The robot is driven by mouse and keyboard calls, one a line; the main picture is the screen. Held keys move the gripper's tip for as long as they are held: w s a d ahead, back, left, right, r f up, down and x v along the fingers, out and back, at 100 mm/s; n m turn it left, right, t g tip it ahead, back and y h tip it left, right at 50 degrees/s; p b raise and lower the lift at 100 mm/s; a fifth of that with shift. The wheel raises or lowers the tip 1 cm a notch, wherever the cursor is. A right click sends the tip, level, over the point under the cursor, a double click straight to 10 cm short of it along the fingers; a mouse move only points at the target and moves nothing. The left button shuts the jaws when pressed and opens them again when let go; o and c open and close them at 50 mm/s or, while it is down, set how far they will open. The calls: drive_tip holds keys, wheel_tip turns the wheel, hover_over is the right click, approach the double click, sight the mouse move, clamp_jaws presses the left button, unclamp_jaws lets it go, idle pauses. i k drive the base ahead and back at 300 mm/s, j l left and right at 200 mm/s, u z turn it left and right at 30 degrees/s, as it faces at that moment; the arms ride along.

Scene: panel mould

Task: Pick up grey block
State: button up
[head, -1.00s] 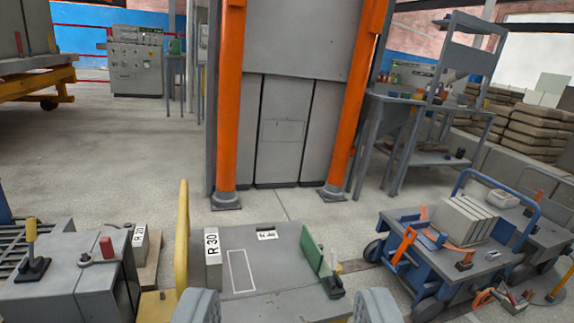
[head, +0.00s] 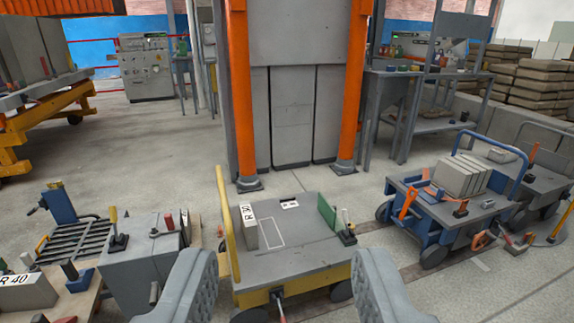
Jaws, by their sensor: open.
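A small grey block (head: 249,232) with a white label, apparently R 30, stands upright on the left of the yellow-edged cart (head: 300,255). A white outlined rectangle lies beside it on the cart's grey top. Another grey block (head: 28,292), labelled R 40, lies on a bench at the lower left. My gripper (head: 285,262) is open and empty, its two grey fingers wide apart in the foreground. It is clear of both blocks; the cart shows between and beyond the fingers.
A green plate (head: 326,212) stands on the cart's right side, and a yellow rail (head: 228,225) rises at its left. A blue trolley (head: 440,205) with grey slabs stands to the right. Orange posts (head: 352,90) rise behind. Open floor lies at the back left.

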sight(30, 292)
drive_tip(key=u, duration=1.75)
